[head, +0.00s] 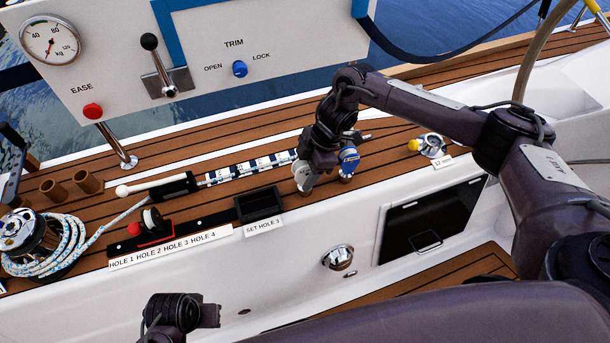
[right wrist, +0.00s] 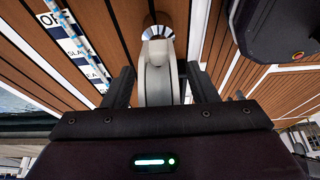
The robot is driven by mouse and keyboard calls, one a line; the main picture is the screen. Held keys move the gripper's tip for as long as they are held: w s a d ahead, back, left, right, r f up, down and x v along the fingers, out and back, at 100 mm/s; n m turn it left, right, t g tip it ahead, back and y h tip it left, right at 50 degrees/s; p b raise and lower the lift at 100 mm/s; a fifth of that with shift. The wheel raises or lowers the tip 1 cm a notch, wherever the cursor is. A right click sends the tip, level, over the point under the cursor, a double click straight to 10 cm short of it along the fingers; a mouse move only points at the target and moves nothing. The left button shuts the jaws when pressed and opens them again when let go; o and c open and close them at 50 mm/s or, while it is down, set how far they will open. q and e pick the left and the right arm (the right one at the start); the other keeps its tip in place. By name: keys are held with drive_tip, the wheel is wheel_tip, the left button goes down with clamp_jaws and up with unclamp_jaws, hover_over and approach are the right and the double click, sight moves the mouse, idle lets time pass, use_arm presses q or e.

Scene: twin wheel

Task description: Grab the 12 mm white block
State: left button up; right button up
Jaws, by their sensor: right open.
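The white block (head: 303,178), a pale grey-white rounded pulley block, stands on the teak deck in the middle of the head view. In the right wrist view the white block (right wrist: 157,78) shows between my two dark fingers, with a round metal piece beyond its tip. My right gripper (head: 318,166) is low over the deck at the block, and in the right wrist view my right gripper (right wrist: 160,88) is open around it. I cannot tell whether a finger touches it. Part of my left arm (head: 180,312) shows at the bottom left; its jaws cannot be made out.
A blue block (head: 349,160) stands close to the right of my right gripper. A silver fitting with a yellow knob (head: 414,145) sits by the "12 mm" label (head: 443,162). A striped scale (head: 250,167) and a black "SET HOLE 3" box (head: 259,205) lie to the left.

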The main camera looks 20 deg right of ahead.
clamp_jaws()
drive_tip(key=shift+r, duration=0.1)
idle(0.3)
